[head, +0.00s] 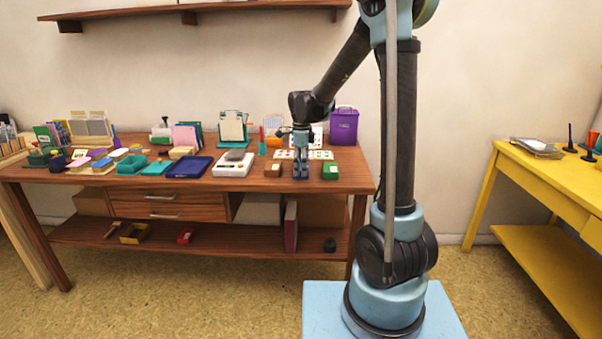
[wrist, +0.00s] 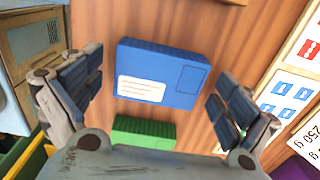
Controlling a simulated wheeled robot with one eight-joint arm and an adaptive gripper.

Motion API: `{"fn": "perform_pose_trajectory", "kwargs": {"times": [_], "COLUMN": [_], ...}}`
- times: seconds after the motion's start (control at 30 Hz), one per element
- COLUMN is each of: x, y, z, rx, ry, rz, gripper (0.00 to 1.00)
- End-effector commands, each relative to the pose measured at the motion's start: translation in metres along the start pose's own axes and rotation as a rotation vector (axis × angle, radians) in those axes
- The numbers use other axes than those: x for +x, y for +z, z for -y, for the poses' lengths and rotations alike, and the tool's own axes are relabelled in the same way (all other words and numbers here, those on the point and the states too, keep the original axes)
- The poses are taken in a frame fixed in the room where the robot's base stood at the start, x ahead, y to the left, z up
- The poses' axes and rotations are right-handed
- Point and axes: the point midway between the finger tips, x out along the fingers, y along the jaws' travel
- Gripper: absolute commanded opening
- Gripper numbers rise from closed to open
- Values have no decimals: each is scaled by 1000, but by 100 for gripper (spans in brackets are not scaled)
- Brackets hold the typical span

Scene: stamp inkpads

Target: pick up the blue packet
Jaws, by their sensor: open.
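The blue packet (wrist: 160,72) lies on the brown wooden table in the wrist view, with a white label on its lower left part. My gripper (wrist: 150,98) is open, with one finger to the left of the packet and one to the right, and nothing between them is held. Whether the fingertips are level with the packet is hard to tell. In the head view my gripper (head: 301,165) points down over the front right part of the table, and the blue packet cannot be made out clearly behind it.
A green packet (wrist: 143,131) lies close to the blue one; a green box (head: 330,172) and a brown block (head: 273,171) flank my gripper in the head view. A white scale (head: 233,168) stands to the left. A purple bin (head: 344,127) and printed cards (wrist: 290,90) are nearby.

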Motion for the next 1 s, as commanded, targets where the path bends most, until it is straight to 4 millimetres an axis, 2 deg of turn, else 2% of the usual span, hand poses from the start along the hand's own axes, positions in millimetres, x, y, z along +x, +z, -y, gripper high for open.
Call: {"fn": "perform_pose_trajectory", "kwargs": {"times": [0.03,0.07,0.2,0.27,0.67,0.77,1.0], "x": [0,0,0,0,-4,-13,-53], "y": [0,0,0,0,0,0,0], "z": [0,0,0,0,0,0,0], "rx": [0,0,0,0,0,0,0], "ry": [0,0,0,0,0,0,0], "rz": [0,0,0,0,0,0,0], "gripper": [97,92,60,49,48,48,48]}}
